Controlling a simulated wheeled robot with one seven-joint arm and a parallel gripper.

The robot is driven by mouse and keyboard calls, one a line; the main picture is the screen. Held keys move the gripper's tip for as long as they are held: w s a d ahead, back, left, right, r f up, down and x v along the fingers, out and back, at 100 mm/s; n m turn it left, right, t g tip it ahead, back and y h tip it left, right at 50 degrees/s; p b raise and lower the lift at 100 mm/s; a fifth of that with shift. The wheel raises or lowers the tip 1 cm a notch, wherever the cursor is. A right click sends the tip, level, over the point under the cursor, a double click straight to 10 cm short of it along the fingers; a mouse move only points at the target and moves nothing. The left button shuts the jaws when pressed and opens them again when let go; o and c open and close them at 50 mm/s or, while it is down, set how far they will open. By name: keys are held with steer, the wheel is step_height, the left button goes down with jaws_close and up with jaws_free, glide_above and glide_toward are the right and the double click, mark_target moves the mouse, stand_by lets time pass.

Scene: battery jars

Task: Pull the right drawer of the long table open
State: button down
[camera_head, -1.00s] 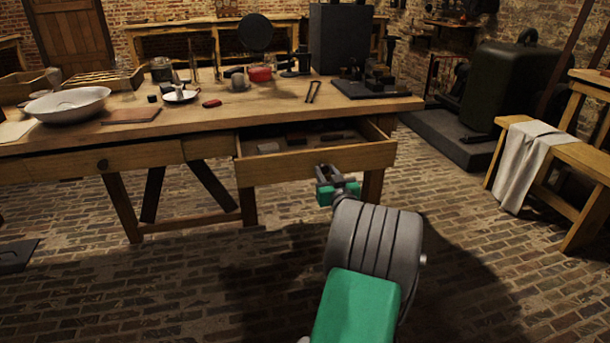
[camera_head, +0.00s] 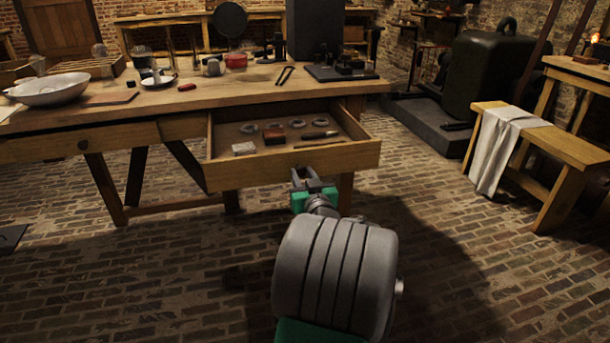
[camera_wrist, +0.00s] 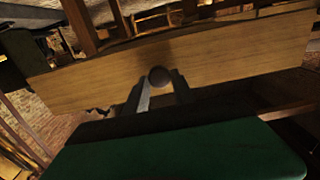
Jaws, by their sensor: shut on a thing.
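The right drawer (camera_head: 225,172) of the long table (camera_head: 190,97) stands well out from the table, with its inside showing. Its front (camera_wrist: 220,55) fills the middle of the wrist view. My gripper (camera_head: 300,174) is at the drawer front, a little right of its middle. In the wrist view the two fingers of my gripper (camera_wrist: 160,86) are shut on the round dark knob (camera_wrist: 159,76). In the head view the knob is hidden behind the gripper.
Inside the drawer lie a red-brown block (camera_head: 274,137), a pale block (camera_head: 244,148), a dark-handled tool (camera_head: 317,135) and a few rings. A bowl (camera_head: 60,90) stands on the tabletop. A bench with a cloth (camera_head: 508,140) stands right. The brick floor between is clear.

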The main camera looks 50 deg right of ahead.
steer(key=c, duration=1.1)
jaws_free()
steer(key=shift+o, duration=0.2)
steer(key=p+v, duration=0.1)
steer(key=v, duration=0.6)
steer(key=shift+s+a, duration=0.2)
steer(key=shift+s, duration=0.15)
